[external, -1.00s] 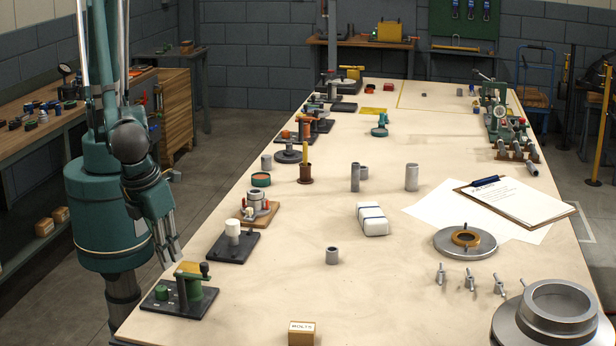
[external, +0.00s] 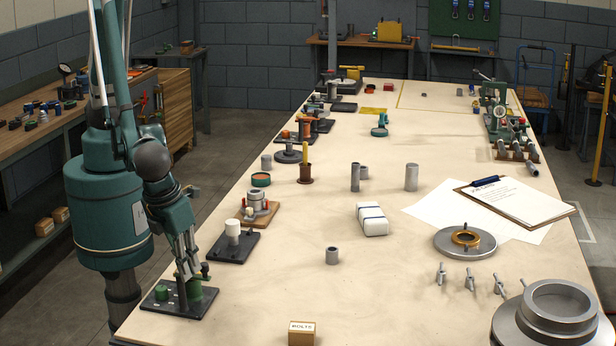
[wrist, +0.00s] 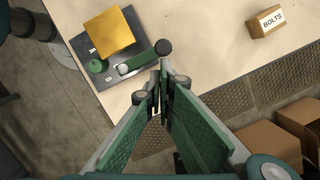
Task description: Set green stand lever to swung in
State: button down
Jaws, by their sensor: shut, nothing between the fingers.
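The green stand is at the table's front-left corner, on a dark base plate (external: 201,306). In the wrist view its lever is a green arm (wrist: 140,62) with a dark round knob (wrist: 163,47) at its end, pointing away from the yellow block (wrist: 110,31). The knob also shows in the external view (external: 205,270). A short green cylinder (wrist: 96,66) stands on the plate. My gripper (wrist: 160,63) is shut and empty, its fingertips beside the knob end of the lever. I cannot tell whether they touch it. My gripper (external: 188,277) hides the yellow block in the external view.
A dark plate with a white-topped post (external: 233,232) stands just behind the stand. A small bolts box (external: 301,333) lies to the right at the front edge. The table between them is clear, with a grey ring (external: 332,256) farther in.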

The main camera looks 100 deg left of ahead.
aim_at(201, 278)
jog(key=shift+w+a+n+b, duration=0.25)
jog(key=shift+n+b, duration=0.15)
jog(key=shift+n, duration=0.1)
dwell(0.4)
jog(key=a+n+b, duration=0.1)
jog(key=n, duration=0.1)
jog(key=a+n+g+b, duration=0.1)
jog(key=w+n+b, duration=0.1)
jog(key=n, duration=0.1)
jog(key=shift+a+f+n+b, duration=0.15)
jog(key=shift+a+n+b, duration=0.15)
jog(key=shift+a+b, duration=0.1)
jog(key=n, duration=0.1)
jog(key=a+n+g+b, duration=0.1)
jog(key=shift+w+a+n, duration=0.1)
jog(key=shift+a+n, duration=0.15)
jog(key=shift+n, duration=0.15)
jog(key=a+n+b, duration=0.1)
jog(key=n, duration=0.1)
jog(key=s+a+n+g+b, duration=0.1)
jog(key=n, duration=0.2)
jog(key=s+a+n+h+b, duration=0.1)
jog(key=a+n, duration=0.1)
jog(key=shift+s+n+g, duration=0.1)
jog(key=shift+n+g, duration=0.2)
jog(key=shift+s+a, duration=0.1)
